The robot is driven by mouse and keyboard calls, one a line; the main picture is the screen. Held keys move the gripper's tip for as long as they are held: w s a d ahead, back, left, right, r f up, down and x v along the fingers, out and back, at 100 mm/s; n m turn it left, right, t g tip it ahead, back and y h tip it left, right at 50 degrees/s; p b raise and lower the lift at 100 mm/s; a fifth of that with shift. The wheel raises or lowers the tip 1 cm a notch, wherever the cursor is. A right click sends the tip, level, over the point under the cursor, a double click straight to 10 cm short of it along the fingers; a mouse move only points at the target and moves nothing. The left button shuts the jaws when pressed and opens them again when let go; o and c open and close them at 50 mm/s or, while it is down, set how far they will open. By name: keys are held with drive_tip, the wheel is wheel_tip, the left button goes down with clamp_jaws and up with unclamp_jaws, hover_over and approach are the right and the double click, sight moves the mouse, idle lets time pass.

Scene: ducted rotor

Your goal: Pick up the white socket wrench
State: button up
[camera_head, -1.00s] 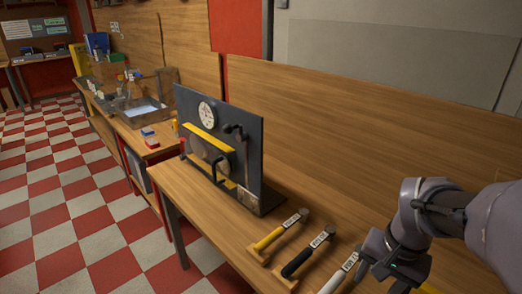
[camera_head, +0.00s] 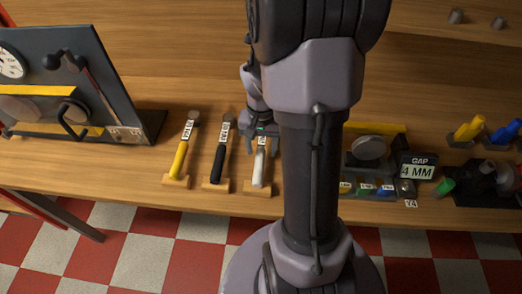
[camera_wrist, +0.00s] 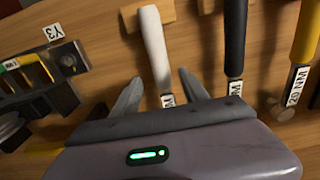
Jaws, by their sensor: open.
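The white socket wrench (camera_head: 259,170) lies on the wooden bench with its handle end on a small wooden block. In the wrist view its white handle (camera_wrist: 154,45) points away from my gripper, and its printed label is partly cut off by my gripper body. My gripper (camera_wrist: 160,80) is open and empty. Its two fingers lie to either side of the wrench near the label end, with no visible contact. In the head view my gripper (camera_head: 262,133) is over the wrench's far end and hides its head. The height gap is unclear.
A black-handled wrench (camera_head: 217,163) and a yellow-handled one (camera_head: 180,158) lie alongside to the left. A dark panel with a gauge (camera_head: 70,85) stands farther left. Right of my arm are a fixture with a "GAP 4 MM" display (camera_head: 418,170) and a small Y4 block (camera_head: 406,188).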

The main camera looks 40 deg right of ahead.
sight(260, 153)
wheel_tip(260, 153, down, 5)
drive_tip(key=b, duration=0.2)
drive_tip(key=shift+w+b, duration=0.15)
drive_tip(key=shift+b, duration=0.2)
drive_tip(key=shift+r, duration=0.25)
clamp_jaws()
